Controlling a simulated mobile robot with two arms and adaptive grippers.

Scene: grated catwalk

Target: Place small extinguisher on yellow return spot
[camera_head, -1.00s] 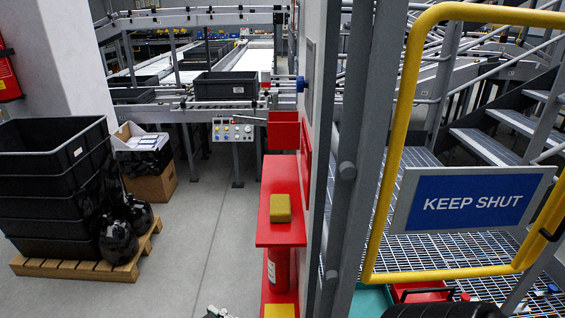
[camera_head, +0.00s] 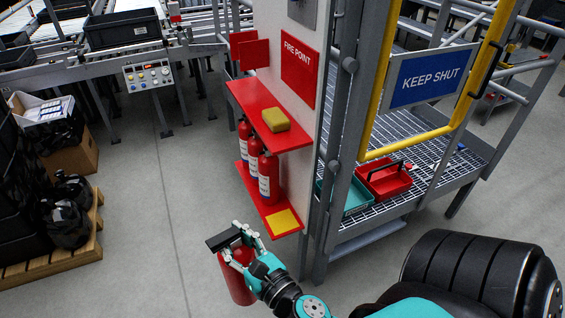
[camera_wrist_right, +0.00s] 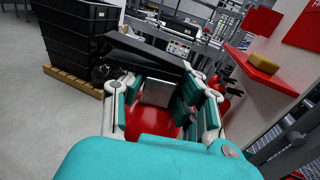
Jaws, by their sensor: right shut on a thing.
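My right gripper (camera_head: 240,246) is shut on a small red extinguisher (camera_head: 236,283) with a black top, held in front of the fire point shelves. In the right wrist view, the fingers (camera_wrist_right: 163,97) close around its red body (camera_wrist_right: 150,121), with the black top part (camera_wrist_right: 145,51) beyond. The yellow return spot (camera_head: 284,222) is a flat square at the near end of the lower red shelf (camera_head: 256,205). It is bare, up and to the right of the held extinguisher. My left gripper is not in view.
Several red extinguishers (camera_head: 268,178) stand on the lower shelf behind the spot. The upper red shelf (camera_head: 290,141) overhangs them and carries a yellow block (camera_head: 275,120). A grey gate post (camera_head: 336,190) stands just right. Open floor (camera_head: 150,225) lies left.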

